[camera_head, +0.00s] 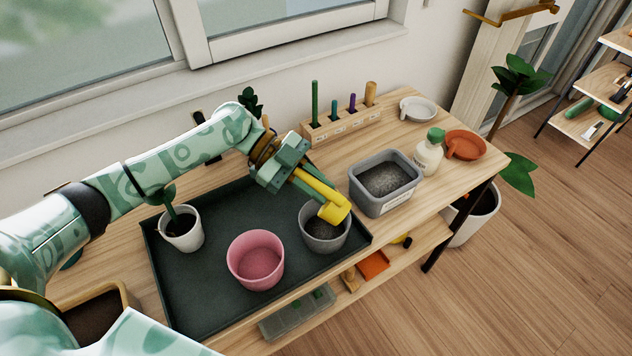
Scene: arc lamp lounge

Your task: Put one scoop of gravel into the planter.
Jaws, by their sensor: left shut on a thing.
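My left gripper (291,174) is shut on the handle of a yellow scoop (322,197). The scoop's head is over a grey round pot (325,242) that has dark grey material inside. The scoop hides part of that pot's rim, and I cannot tell what is in the scoop. A grey tub (380,208) with a label holds grey gravel (386,179), to the right of the pot. A pink pot (255,267) stands to the left of the grey pot. My right gripper is not in view.
The pots stand on a dark tray (210,296) with a white potted plant (182,232). The window wall borders the bench.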

